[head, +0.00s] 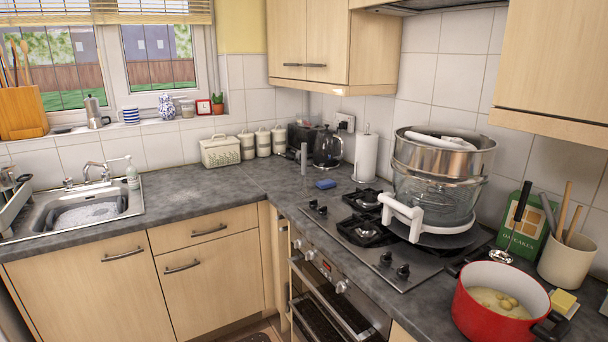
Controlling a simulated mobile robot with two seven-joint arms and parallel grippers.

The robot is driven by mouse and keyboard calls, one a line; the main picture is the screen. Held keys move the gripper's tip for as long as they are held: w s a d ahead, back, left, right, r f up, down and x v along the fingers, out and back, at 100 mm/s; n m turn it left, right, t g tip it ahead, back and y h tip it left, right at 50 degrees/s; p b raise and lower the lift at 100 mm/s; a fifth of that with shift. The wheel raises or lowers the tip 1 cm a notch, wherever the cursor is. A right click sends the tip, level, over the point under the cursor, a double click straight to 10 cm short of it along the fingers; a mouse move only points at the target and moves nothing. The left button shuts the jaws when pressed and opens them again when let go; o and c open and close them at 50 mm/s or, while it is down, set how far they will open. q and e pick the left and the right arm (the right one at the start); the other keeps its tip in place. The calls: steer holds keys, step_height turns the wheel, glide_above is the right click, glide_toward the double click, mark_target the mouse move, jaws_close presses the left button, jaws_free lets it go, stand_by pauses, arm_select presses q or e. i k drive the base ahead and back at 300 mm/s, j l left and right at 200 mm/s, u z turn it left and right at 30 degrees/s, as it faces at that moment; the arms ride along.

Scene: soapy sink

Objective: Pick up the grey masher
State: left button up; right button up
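I cannot pick out the grey masher with certainty. A utensil with a black handle and a small metal head (503,256) stands tilted on the counter at the right, in front of a green oatcakes box. Its head is too small to tell whether it is a masher or a ladle. A cream utensil pot (567,259) beside the box holds wooden and greyish handles, whose lower ends are hidden. The soapy sink (137,190) at the left holds white suds, and anything under them is hidden. Neither of my grippers is in view.
A red pot (466,312) with food sits at the front right. A tall stack with a steel bowl (443,160) and a white handle stands on the hob (345,260). A blue sponge (325,184) lies behind the hob. The worktop (200,195) right of the sink is clear.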

mark_target(303, 146)
steer(key=u, duration=0.65)
steer(key=i+j, duration=0.1)
steer(key=i, duration=1.1)
steer(key=i+j, duration=0.1)
steer(key=i, duration=1.05)
steer(key=i+z, duration=0.2)
steer(key=z, duration=0.15)
